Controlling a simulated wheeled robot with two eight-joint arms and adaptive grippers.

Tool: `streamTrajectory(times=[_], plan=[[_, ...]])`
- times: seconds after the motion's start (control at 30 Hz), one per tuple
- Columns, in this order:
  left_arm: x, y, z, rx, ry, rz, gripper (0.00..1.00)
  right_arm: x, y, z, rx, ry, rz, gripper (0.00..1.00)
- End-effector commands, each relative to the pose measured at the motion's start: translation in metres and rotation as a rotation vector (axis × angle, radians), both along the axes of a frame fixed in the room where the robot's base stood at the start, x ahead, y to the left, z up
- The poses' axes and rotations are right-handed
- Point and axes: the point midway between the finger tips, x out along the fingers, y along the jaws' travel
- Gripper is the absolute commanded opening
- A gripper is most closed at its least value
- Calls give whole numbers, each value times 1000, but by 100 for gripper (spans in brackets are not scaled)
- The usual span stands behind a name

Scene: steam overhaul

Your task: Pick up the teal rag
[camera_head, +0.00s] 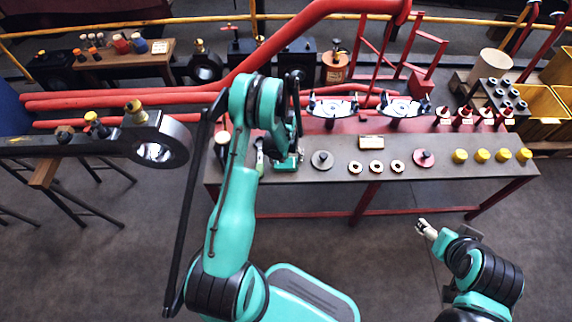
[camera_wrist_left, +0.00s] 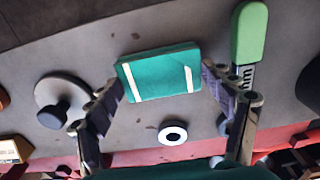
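The teal rag (camera_wrist_left: 160,75) is a flat folded rectangle with two cream stripes, lying on the grey bench top in the left wrist view. In the head view the rag (camera_head: 289,163) shows partly beside my left gripper (camera_head: 277,156), near the bench's left end. My left gripper (camera_wrist_left: 163,77) is open, with one finger at each short side of the rag. I cannot tell whether the fingertips touch it. My right gripper (camera_head: 427,229) is away from the bench, over the floor at right; its opening is too small to judge.
A grey disc with a black knob (camera_wrist_left: 62,103), a white ring (camera_wrist_left: 172,133) and a green-handled tool (camera_wrist_left: 250,35) lie close around the rag. Several rings and yellow caps (camera_head: 460,156) line the bench (camera_head: 440,185) to the right. Red pipes (camera_head: 120,101) run behind.

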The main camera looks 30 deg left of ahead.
Motion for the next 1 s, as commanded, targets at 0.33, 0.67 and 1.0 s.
streamTrajectory(times=[0.33, 0.67, 1.0], plan=[[0, 0, 4, -1, -1, 0, 52, 0, 0, 2, 0, 0, 0, 71], [-8, -6, 50, 0, 0, -2, 52, 0, 0, 24, 0, 0, 0, 71], [-72, -49, 95, 1, -1, -2, 52, 0, 0, 45, 0, 0, 0, 71]])
